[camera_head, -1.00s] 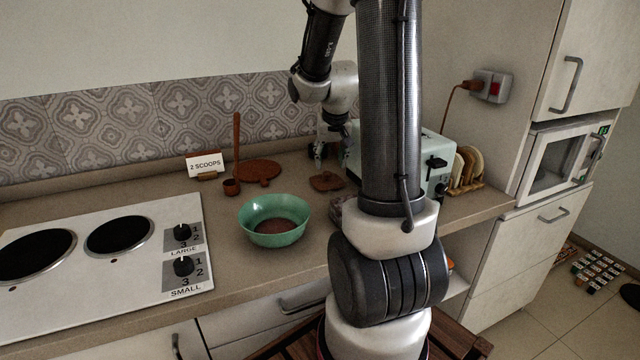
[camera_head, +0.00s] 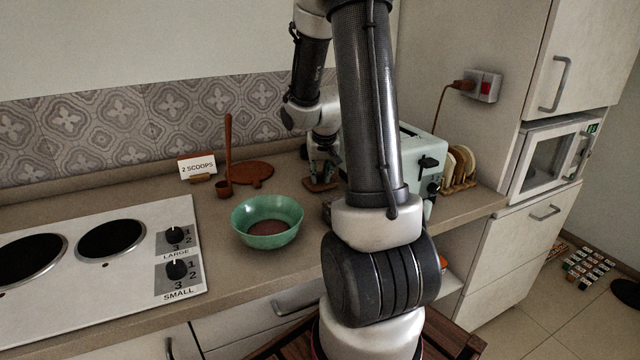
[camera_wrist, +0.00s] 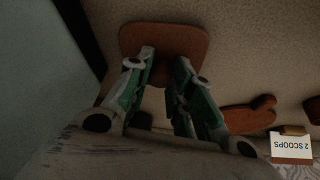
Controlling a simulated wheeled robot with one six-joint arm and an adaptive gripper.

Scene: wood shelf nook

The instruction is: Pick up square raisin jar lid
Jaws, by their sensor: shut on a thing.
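The square raisin jar lid is a brown, round-cornered square (camera_head: 320,184) on the counter, behind and right of the green bowl. I cannot tell whether the lid is clear of the counter.
The green bowl (camera_head: 267,206) with brown contents stands in front. A mint toaster (camera_head: 413,141) and bread rack (camera_head: 459,170) stand right. A stove (camera_head: 95,262) is at left.

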